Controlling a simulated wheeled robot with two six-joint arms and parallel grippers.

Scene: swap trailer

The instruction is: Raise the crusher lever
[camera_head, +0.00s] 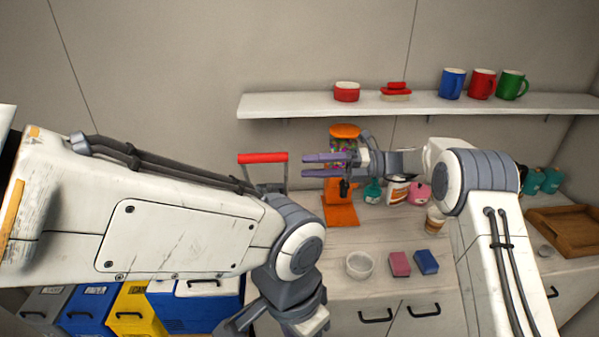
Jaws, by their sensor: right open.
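The crusher lever has a red bar handle (263,158) on grey side arms and stands up at the back of the counter, left of centre. The crusher's body below it is mostly hidden behind my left arm. My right gripper (309,165) is open and empty, with its purple-grey fingers pointing left towards the lever. A gap shows between its fingertips and the red handle. My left gripper (245,319) hangs low at the bottom edge, in front of the counter, partly cut off, and its jaw state is unclear.
A white bowl (360,264), pink sponge (399,263) and blue sponge (426,262) lie in front. A shelf (300,104) with mugs runs above. Coloured bins (135,309) stand lower left.

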